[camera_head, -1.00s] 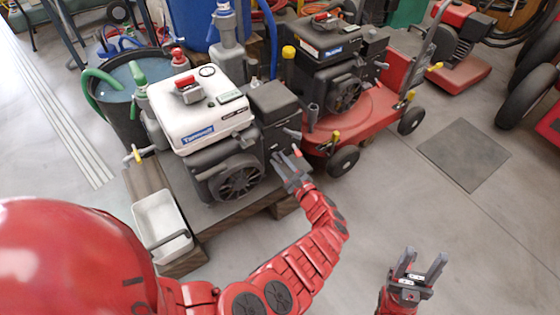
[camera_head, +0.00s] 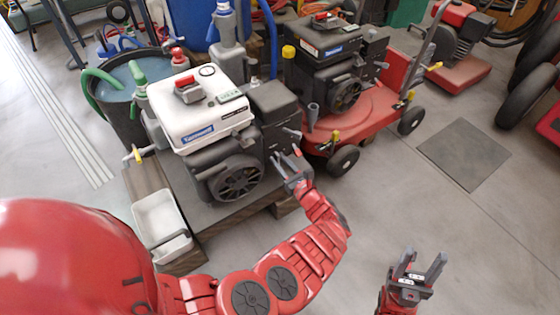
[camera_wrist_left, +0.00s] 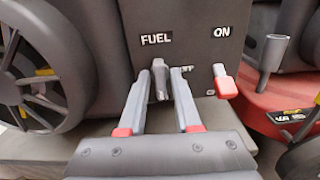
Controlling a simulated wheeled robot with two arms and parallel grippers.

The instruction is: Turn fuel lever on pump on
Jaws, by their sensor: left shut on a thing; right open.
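The pump (camera_head: 205,115) has a white tank and a black engine and stands on a low wooden platform. In the left wrist view its dark panel carries a FUEL label (camera_wrist_left: 156,39) and an ON label (camera_wrist_left: 222,32). A short grey lever (camera_wrist_left: 160,82) lies between my left fingertips, below the FUEL label. My left gripper (camera_head: 284,161) is shut on it; it also shows in the left wrist view (camera_wrist_left: 162,88). A separate red-tipped lever (camera_wrist_left: 225,87) stands right of the fingers, below ON. Small lettering behind the fingers is partly hidden. My right gripper (camera_head: 419,268) is open and empty over the floor.
A white tub (camera_head: 160,220) sits at the platform's left. A red machine with a black engine (camera_head: 355,118) stands close right of the pump. A black bucket (camera_head: 112,112) with a green hose is behind left.

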